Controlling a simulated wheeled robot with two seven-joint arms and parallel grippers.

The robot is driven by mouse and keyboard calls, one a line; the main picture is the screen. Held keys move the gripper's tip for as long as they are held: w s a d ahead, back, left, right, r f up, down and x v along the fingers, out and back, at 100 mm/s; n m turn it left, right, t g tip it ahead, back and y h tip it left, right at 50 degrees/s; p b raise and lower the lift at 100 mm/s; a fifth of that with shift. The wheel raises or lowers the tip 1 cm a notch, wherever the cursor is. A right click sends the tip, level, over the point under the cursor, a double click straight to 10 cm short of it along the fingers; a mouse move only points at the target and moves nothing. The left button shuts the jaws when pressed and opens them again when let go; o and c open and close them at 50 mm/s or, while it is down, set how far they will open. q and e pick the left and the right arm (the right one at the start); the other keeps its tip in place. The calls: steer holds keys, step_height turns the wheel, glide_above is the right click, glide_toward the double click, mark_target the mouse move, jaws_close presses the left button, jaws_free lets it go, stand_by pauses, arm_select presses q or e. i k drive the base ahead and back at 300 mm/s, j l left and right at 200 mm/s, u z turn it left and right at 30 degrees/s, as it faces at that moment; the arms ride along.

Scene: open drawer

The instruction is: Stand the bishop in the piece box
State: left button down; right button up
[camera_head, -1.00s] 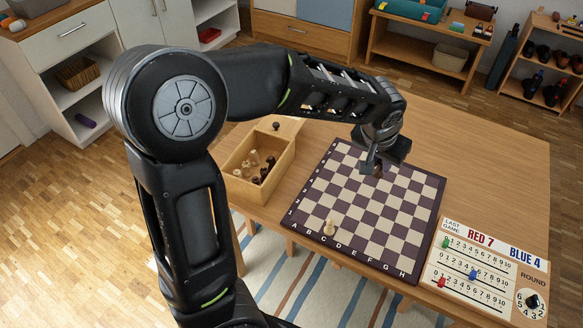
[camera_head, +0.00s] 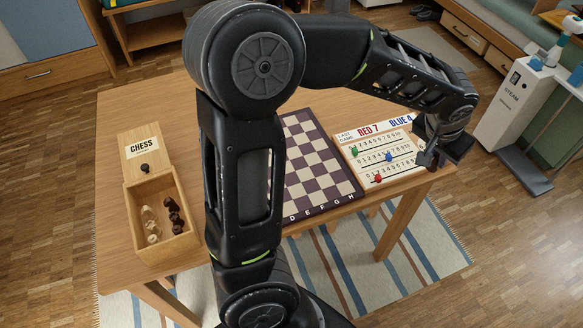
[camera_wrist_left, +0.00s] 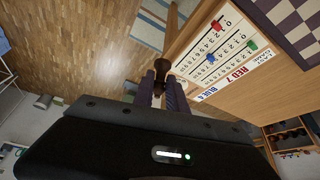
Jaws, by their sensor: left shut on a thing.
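My left gripper (camera_head: 430,158) is above the right end of the table, beside the scoreboard. In the left wrist view its fingers (camera_wrist_left: 163,88) are shut on a dark brown piece, which I take for the bishop (camera_wrist_left: 160,68); its shape is mostly unclear. The piece box (camera_head: 165,251) stands on the table at the left, open at the top. Several light and dark pieces lie inside it, with bare floor toward its back. The gripper is far to the right of the box. My right gripper is not in view.
The chessboard (camera_head: 308,150) lies mid-table, partly hidden by my left arm. The scoreboard (camera_head: 370,140) with coloured pegs lies at its right. The lid (camera_head: 143,147) labelled CHESS is behind the box opening. Table space left of the box is narrow; the back of the table is clear.

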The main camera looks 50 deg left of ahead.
mark_target(161, 214)
steer(key=k+j+z, duration=0.3)
steer(key=k, duration=0.9)
steer(key=k+z, duration=0.3)
steer(key=k, duration=0.95)
steer(key=j, duration=0.8)
